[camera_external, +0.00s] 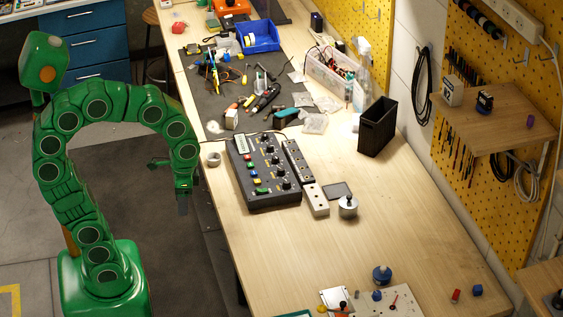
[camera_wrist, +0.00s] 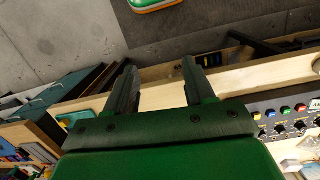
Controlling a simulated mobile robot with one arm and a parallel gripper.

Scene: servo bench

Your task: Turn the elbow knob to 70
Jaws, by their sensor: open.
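The dark control box (camera_external: 240,183) lies on the wooden bench, with a small display, a row of coloured buttons and several black knobs (camera_external: 286,184). The labels and pointers are too small to read, so I cannot tell which knob is the elbow knob or its setting. The box also shows at the right edge of the wrist view (camera_wrist: 262,106), with knobs (camera_wrist: 298,127) partly cut off. My gripper (camera_external: 171,184) is open and empty, left of the box beyond the bench's edge and apart from it. Its two fingers (camera_wrist: 158,65) show spread in the wrist view.
Light power blocks (camera_external: 316,200) and a metal pot (camera_external: 348,206) stand right of the box. A black bin (camera_external: 377,127) stands behind. Tools and a blue tray (camera_external: 258,37) crowd the far mat. The bench (camera_external: 285,245) in front of the box is clear.

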